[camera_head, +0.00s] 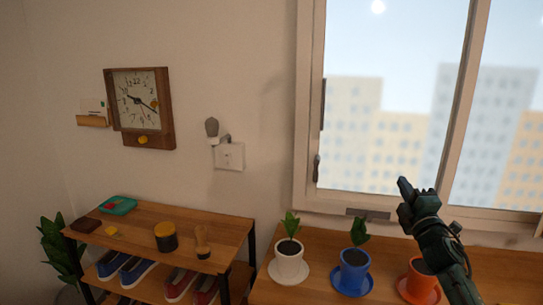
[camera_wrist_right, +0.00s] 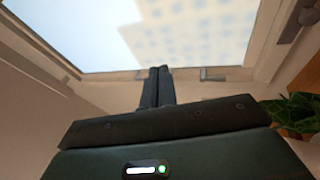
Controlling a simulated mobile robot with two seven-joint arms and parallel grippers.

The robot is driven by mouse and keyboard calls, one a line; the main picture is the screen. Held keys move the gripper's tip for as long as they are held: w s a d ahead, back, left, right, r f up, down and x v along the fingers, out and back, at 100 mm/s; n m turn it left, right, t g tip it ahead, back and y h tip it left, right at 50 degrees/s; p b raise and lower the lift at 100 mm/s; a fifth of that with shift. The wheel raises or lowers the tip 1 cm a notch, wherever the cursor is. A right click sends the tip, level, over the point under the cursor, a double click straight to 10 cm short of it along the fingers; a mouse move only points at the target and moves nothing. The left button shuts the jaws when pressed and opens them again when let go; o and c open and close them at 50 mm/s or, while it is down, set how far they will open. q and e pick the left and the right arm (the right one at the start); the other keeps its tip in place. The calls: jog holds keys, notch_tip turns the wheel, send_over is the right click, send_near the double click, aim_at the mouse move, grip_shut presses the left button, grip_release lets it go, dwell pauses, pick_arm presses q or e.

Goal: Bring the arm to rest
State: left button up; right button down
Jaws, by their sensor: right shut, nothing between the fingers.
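My right gripper (camera_head: 405,187) is raised in front of the window, above the orange pot, in the head view. Its dark green arm comes up from the lower right. In the right wrist view the two black fingers (camera_wrist_right: 157,86) are together with nothing between them. The fingertips appear against the window's lower frame in that view. The left gripper is in neither view.
A white pot (camera_head: 290,262), a blue pot (camera_head: 352,274) and an orange pot (camera_head: 421,283) stand on the wooden surface below the window (camera_head: 390,100). A shelf (camera_head: 215,233) with shoes is at left; a clock (camera_head: 140,105) hangs above.

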notch_tip(320, 180, down, 9)
jog(key=d+m+g+h, duration=0.25)
jog(key=m+g, duration=0.25)
jog(key=m, duration=1.1)
jog(key=s+a+f+n+g+y, duration=0.1)
jog(key=s+a+f, duration=0.45)
jog(key=f, duration=0.25)
jog(key=s+a+f+g+y, duration=0.1)
jog(key=s+a+f, duration=0.4)
jog(key=s+f, duration=0.25)
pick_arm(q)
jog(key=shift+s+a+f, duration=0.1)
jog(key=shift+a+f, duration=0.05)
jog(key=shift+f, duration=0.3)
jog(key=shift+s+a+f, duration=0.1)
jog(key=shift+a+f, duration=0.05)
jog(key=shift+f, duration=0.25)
pick_arm(e)
jog(key=s+a+f+g+y, duration=0.1)
jog(key=s+a+f, duration=0.2)
jog(key=s, duration=0.5)
jog(key=s+a+f+g, duration=0.1)
jog(key=s+a+f, duration=0.2)
jog(key=s, duration=0.6)
jog(key=s+a+f+g+y, duration=0.1)
jog(key=s+a+f+g, duration=0.1)
jog(key=s, duration=0.6)
jog(key=shift+s+a+f+y, duration=0.4)
jog(key=shift+a+f, duration=0.15)
jog(key=shift+a, duration=0.7)
